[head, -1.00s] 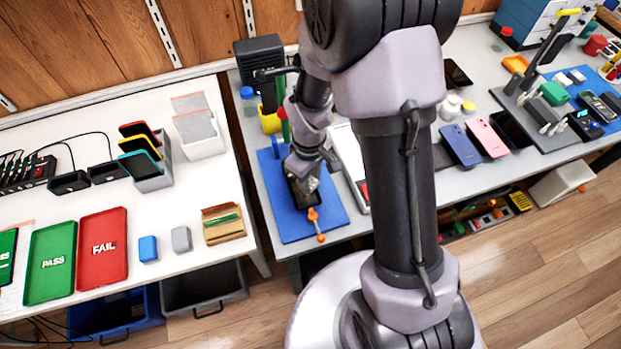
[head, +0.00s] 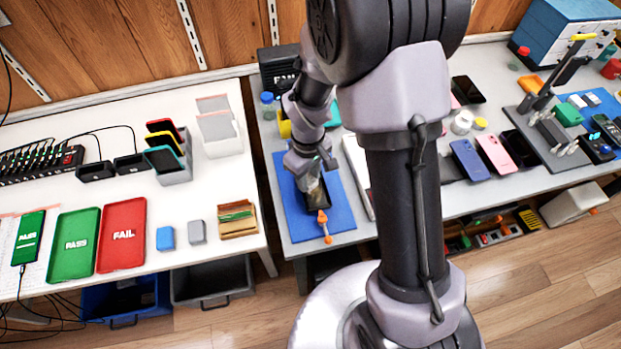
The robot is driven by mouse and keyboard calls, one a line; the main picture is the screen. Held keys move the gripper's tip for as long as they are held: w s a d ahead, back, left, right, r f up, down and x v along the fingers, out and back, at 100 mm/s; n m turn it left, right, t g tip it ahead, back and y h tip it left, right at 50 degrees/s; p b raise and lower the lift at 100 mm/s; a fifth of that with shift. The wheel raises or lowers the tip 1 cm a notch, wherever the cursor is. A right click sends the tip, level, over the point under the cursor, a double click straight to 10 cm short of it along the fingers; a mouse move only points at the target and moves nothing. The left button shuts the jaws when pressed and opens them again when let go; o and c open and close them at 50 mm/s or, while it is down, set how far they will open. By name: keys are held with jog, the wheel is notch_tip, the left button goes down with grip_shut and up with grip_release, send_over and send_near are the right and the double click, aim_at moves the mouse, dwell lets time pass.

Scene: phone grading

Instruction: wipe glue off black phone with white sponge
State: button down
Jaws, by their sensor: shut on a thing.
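The black phone (head: 325,182) lies on a blue mat (head: 345,216) on the right-hand table. My gripper (head: 312,186) points down over the phone's left side and covers part of it. It is shut on a small pale block, which looks like the white sponge (head: 313,194). The sponge is over the phone's face and mostly hidden; I cannot tell whether it touches. Any glue on the phone is too small or too covered to make out.
An orange-ended tool (head: 325,226) lies at the mat's front. A white flat tray (head: 357,172) is right of the mat. A black box (head: 279,68) and a blue-capped bottle (head: 268,103) stand behind. The left table holds green and red trays (head: 122,236).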

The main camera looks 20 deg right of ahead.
aim_at(309, 180)
jog(key=shift+r+p, duration=1.3)
jog(key=shift+r, duration=0.65)
